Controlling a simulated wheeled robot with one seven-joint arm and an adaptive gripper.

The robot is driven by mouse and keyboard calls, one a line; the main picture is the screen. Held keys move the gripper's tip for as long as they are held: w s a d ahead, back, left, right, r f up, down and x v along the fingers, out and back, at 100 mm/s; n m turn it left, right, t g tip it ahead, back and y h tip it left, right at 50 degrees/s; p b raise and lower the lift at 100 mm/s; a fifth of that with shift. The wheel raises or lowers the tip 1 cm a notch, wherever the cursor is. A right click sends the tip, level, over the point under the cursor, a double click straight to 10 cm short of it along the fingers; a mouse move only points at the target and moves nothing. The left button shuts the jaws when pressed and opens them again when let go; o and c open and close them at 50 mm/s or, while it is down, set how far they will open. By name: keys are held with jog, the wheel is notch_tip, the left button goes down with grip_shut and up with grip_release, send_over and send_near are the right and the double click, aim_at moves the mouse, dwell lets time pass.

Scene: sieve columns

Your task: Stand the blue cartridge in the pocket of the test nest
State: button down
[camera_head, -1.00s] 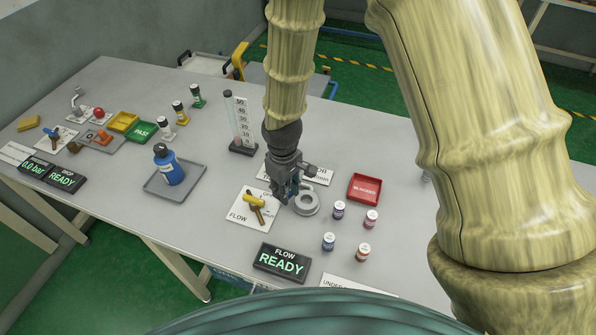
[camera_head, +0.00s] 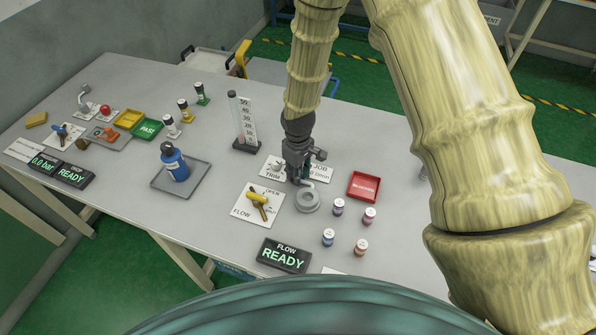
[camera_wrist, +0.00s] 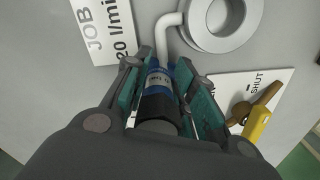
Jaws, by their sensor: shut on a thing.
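My gripper (camera_wrist: 160,95) is shut on the blue cartridge (camera_wrist: 157,82), which has a blue band with white print and a dark end towards my palm. In the head view my gripper (camera_head: 298,178) points down, just behind and left of the test nest, and hides the cartridge there. The test nest (camera_head: 308,201) is a grey ring with a round pocket and a bent pipe. It also shows at the top of the wrist view (camera_wrist: 257,22), its pocket apart from the cartridge. The pipe's end lies near the cartridge's far end; I cannot tell if they touch.
A FLOW card (camera_head: 244,211) with a yellow-handled valve (camera_head: 258,202) lies left of the nest. A red tray (camera_head: 364,186) and several small jars (camera_head: 338,207) stand to the right. A column with a scale (camera_head: 247,124) stands behind left. A blue bottle (camera_head: 174,163) stands on a grey tray.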

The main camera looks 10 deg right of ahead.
jog(key=shift+f, duration=0.25)
jog(key=shift+f, duration=0.2)
jog(key=c, duration=1.2)
grip_release()
